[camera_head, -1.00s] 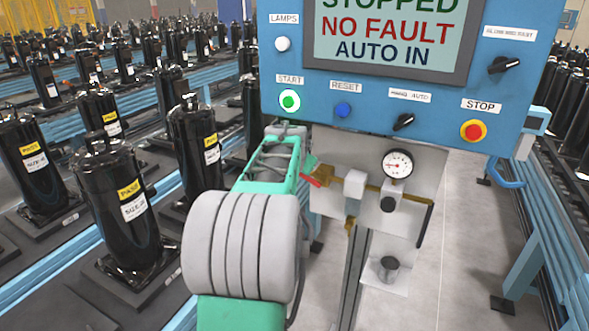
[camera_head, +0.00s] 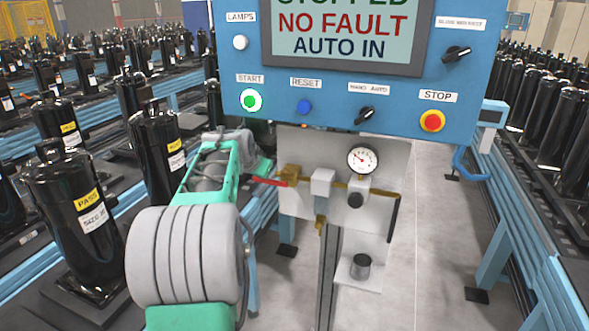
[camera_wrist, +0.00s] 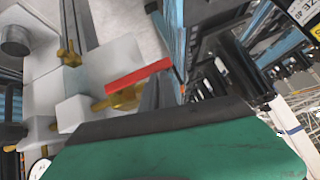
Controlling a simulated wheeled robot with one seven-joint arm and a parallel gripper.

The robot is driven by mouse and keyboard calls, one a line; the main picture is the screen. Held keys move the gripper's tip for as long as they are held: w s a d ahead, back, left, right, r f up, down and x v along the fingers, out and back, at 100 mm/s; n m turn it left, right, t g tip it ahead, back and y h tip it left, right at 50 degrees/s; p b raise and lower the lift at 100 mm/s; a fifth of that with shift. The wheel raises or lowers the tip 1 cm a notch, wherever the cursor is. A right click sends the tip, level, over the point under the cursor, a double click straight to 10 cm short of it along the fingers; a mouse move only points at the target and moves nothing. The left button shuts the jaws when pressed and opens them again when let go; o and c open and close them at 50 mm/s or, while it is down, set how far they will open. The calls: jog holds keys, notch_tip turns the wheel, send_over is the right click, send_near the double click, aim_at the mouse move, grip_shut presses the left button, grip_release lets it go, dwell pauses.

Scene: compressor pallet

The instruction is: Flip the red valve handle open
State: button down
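The red valve handle (camera_head: 268,181) sticks out to the left from a brass valve (camera_head: 290,175) on the pale plate below the control panel, roughly in line with the brass pipe. In the wrist view the red handle (camera_wrist: 138,77) lies across the upper middle, with the brass valve body (camera_wrist: 118,97) at its left end. My green and dark gripper part (camera_wrist: 180,145) fills the bottom of the wrist view, and the handle shows just beyond its edge. I see no fingertips clearly. In the head view my arm ends just left of the handle and hides the gripper's fingers.
The blue control panel (camera_head: 390,95) overhangs the valve plate. A pressure gauge (camera_head: 362,160) and a small dark cup (camera_head: 360,266) are on the right. Black compressors (camera_head: 78,225) stand on pallets at left, and more line the right conveyor.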

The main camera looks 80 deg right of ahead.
jog(key=shift+f, duration=0.1)
jog(key=w+a+r, duration=0.1)
jog(key=a+r, duration=0.6)
jog(key=r, duration=0.4)
jog(key=shift+r, duration=0.15)
